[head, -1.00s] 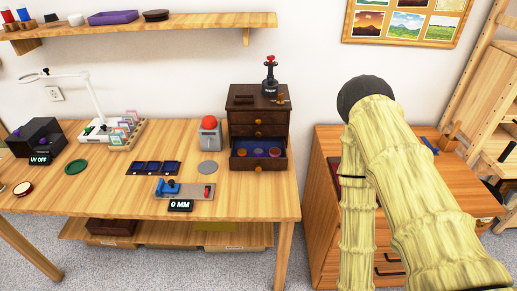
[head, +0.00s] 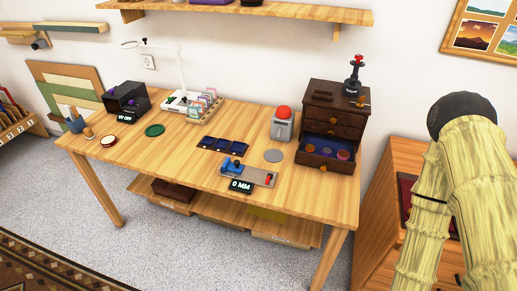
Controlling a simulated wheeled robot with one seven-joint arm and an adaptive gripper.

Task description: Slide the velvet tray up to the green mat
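A dark blue tray with three compartments (head: 222,146), which looks like the velvet tray, lies flat near the middle of the wooden table in the head view. The round green mat (head: 154,130) lies on the table to its left, with a gap of bare wood between them. My arm stands at the right side of the view, well away from both. My gripper cannot be made out in this view.
The table (head: 110,170) also carries a white lamp stand with card holders (head: 205,105), a grey box with a red button (head: 283,124), a grey disc (head: 273,156), a gauge reading 0 MM (head: 245,175) and a brown chest (head: 335,125) with an open drawer.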

